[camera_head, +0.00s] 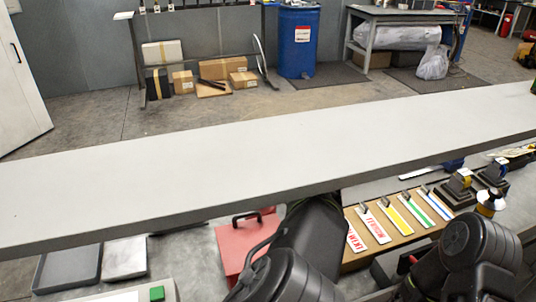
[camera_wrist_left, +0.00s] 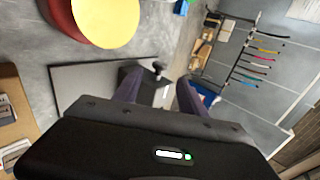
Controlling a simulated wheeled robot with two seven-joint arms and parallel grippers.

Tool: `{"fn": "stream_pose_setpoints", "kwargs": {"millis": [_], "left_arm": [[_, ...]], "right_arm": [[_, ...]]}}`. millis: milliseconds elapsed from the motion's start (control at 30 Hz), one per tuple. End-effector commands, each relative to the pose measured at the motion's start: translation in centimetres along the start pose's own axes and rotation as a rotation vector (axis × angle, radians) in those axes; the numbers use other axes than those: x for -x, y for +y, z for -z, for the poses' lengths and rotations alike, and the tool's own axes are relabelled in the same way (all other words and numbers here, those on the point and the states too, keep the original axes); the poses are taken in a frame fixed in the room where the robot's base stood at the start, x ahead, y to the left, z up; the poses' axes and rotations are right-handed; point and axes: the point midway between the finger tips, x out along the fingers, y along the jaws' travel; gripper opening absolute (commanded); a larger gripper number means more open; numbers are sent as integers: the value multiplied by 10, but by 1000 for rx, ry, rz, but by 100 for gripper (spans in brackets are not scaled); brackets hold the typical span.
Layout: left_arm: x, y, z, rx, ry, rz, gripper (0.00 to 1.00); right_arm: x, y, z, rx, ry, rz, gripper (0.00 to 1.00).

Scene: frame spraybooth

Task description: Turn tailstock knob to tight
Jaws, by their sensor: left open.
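My left gripper (camera_wrist_left: 159,84) shows in the left wrist view with its two dark fingers apart and nothing visibly held between them. A small dark knob-like shape (camera_wrist_left: 158,67) appears just beyond the fingertips, apart from them as far as I can see. I cannot tell for sure that it is the tailstock knob, or how it is turned. In the head view a long grey slab (camera_head: 250,160) spans the picture and hides much of what is below. My black arm links show at the bottom, but neither gripper does.
In the head view a red case (camera_head: 236,240) and a brown board with coloured strips (camera_head: 385,222) lie below the slab. A blue drum (camera_head: 298,45) and cardboard boxes (camera_head: 222,68) stand behind. The left wrist view shows a round yellow top (camera_wrist_left: 105,20) and a grey mat (camera_wrist_left: 78,82).

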Motion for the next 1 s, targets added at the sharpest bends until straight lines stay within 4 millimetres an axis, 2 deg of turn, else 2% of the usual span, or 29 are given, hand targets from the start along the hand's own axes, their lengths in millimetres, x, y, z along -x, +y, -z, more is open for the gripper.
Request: {"fn": "stream_pose_setpoints", "kwargs": {"millis": [267, 433, 800, 1000], "left_arm": [[0, 0, 0, 0, 0, 0, 49], [-8, -1, 0, -1, -2, 0, 49], [-61, -2, -1, -1, -3, 0, 49], [-77, 0, 0, 0, 0, 0, 49]], "right_arm": [[0, 0, 0, -1, -1, 0, 36], [3, -1, 0, -1, -1, -1, 36], [17, -5, -2, -4, -5, -5, 36], [19, -6, -3, -5, -6, -7, 36]]}}
